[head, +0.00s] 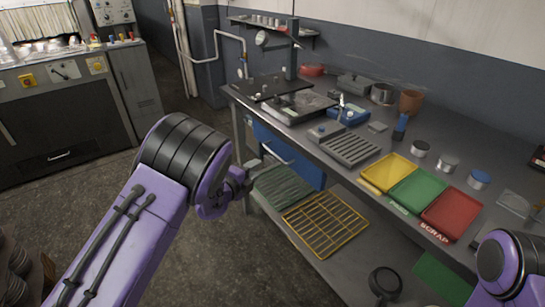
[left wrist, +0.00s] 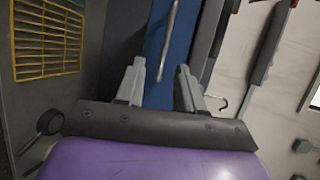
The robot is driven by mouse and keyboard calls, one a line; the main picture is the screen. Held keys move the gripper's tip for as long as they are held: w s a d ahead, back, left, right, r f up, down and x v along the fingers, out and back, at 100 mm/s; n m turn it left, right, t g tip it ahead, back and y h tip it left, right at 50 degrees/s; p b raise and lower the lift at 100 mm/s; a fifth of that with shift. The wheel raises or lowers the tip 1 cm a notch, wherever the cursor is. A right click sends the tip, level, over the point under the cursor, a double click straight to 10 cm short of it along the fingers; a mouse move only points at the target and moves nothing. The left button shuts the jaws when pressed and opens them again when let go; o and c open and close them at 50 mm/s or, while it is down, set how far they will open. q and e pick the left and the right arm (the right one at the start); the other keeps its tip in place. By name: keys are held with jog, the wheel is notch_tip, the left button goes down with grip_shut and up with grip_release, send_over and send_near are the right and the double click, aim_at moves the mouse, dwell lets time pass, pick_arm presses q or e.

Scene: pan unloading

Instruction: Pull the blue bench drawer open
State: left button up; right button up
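The blue bench drawer (head: 299,166) is under the near left part of the workbench, its front seeming close to the bench edge. Its metal bar handle (head: 276,153) also shows in the left wrist view (left wrist: 170,35), running along the blue front (left wrist: 157,40). My left gripper (head: 254,170) is just in front of the drawer, near the handle. In the left wrist view its two grey fingers (left wrist: 160,68) are apart, with the handle's lower end between them in the picture. I cannot tell whether they touch it. My right arm shows only in the lower right corner; its gripper is out of view.
The workbench top (head: 455,130) holds yellow (head: 388,172), green (head: 418,190) and red (head: 452,213) trays, tins and tools. A yellow wire rack (head: 325,224) and a dark green rack (head: 284,193) lie on the lower shelf. The floor (head: 240,265) left of the bench is clear.

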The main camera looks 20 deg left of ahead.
aim_at(273, 154)
pick_arm(q)
jog(key=shift+m, duration=0.3)
jog(key=x, duration=0.7)
jog(key=r+p+x, duration=0.1)
jog(key=x, duration=0.2)
jog(key=shift+w+d+f, duration=0.1)
jog(key=shift+w+d, duration=0.1)
jog(key=shift+w, duration=0.25)
grip_shut()
